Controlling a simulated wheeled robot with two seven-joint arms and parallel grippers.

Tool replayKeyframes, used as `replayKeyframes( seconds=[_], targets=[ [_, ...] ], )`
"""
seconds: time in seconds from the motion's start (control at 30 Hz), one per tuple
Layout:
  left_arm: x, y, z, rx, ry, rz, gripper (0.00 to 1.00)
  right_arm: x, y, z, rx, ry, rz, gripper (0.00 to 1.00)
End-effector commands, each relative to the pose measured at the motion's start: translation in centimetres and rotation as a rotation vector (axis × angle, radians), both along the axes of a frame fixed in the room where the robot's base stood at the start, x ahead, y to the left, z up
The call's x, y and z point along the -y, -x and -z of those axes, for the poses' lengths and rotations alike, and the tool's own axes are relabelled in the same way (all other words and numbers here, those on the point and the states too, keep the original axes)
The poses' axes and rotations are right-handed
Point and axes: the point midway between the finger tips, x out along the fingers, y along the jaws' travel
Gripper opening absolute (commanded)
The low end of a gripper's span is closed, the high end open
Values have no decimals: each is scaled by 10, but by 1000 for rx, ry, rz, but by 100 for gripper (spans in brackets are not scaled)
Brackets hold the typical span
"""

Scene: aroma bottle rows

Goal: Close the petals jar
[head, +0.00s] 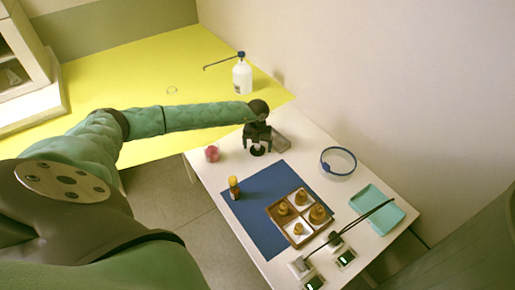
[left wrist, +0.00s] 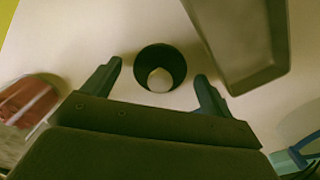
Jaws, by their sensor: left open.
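The petals jar (head: 212,153), clear with pink-red contents, stands near the back left corner of the white table. My right gripper is not in view.
A grey tray (left wrist: 243,84) lies close beside the lid. A blue mat (head: 245,222) holds an amber bottle (head: 234,188) and a wooden divided box (head: 270,212).

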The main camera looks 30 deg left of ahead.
Motion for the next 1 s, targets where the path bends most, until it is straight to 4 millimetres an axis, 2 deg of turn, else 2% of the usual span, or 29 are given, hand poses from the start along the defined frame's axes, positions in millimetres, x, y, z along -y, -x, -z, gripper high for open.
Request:
replayKeyframes(
  seconds=[0.33,0.6,0.67,1.0],
  targets=[
    [0,0,1,0,0,0,85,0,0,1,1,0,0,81],
    [0,0,1,0,0,0,38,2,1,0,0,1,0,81],
    [0,0,1,0,0,0,34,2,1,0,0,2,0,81],
    [0,0,-3,0,0,-1,34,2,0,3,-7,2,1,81]
  ],
)
